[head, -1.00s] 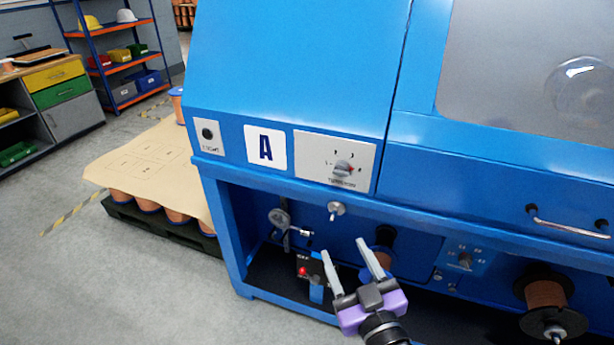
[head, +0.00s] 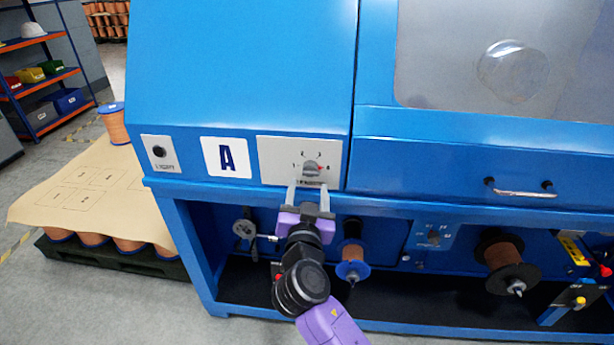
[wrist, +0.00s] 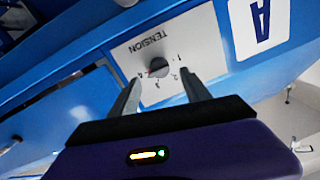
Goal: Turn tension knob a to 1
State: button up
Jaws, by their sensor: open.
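The tension knob (head: 311,168) is a round grey dial with a red mark, on a light grey panel (head: 275,148) numbered 1 to 4, right of the "A" label (head: 226,158). The red mark points right, towards 4. My gripper (head: 308,186) is open and empty, its fingertips just below the knob in the head view. In the wrist view the knob (wrist: 159,67) shows beyond my fingertips (wrist: 161,84), roughly centred between them, with "TENSION" upside down. The fingers seem short of the knob; the exact gap cannot be told.
A black light knob (head: 159,152) is left of the label. Below the ledge, a handwheel (head: 245,229), a copper spool (head: 352,258) and a second dial (head: 434,237) are in the open bay. A handle (head: 525,193) is on the cover at right.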

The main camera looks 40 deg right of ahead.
aim_at(309, 175)
jog(key=shift+p+x, duration=0.4)
jog(key=shift+x, duration=2.2)
jog(key=c, duration=1.2)
jog(key=shift+a, duration=0.1)
